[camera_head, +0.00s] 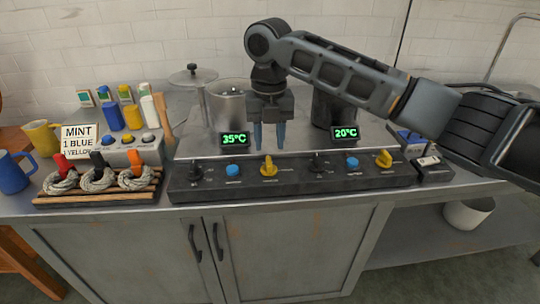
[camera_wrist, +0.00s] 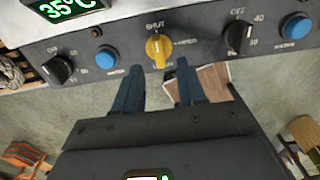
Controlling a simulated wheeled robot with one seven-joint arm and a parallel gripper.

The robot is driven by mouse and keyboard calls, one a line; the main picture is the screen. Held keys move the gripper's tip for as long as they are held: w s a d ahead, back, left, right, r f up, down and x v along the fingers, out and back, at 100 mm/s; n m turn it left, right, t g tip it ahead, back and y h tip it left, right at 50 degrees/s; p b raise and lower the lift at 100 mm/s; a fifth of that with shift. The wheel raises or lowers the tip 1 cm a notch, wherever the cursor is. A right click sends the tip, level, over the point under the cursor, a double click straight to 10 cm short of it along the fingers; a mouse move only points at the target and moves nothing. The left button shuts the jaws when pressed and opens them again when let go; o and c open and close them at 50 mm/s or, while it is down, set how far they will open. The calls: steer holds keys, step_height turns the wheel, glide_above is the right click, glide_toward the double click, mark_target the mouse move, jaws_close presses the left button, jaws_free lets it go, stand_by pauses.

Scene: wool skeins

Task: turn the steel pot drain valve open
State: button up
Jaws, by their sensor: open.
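The drain valve by the steel pot is a yellow knob (camera_head: 268,168) on the dark control panel, below and right of the 35°C display. In the wrist view the yellow knob (camera_wrist: 158,48) has its pale pointer line toward the SHUT label above it. The label to its right is too small to read surely. The steel pot (camera_head: 228,105) stands behind, partly hidden by the display. My gripper (camera_head: 269,136) is open and empty, pointing down above the knob. In the wrist view my fingertips (camera_wrist: 158,68) straddle the knob's line, apart from it.
The control panel (camera_head: 220,192) also carries black dials and blue buttons. A second yellow knob (camera_head: 384,158) sits at right, by the 20°C display (camera_head: 345,134) and a dark pot (camera_head: 333,108). A rack of skeins (camera_head: 97,198), bottles and mugs stand at left.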

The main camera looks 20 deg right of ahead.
mark_target(269, 160)
steer(key=shift+f, duration=2.8)
steer(key=shift+c, duration=0.2)
jaws_close()
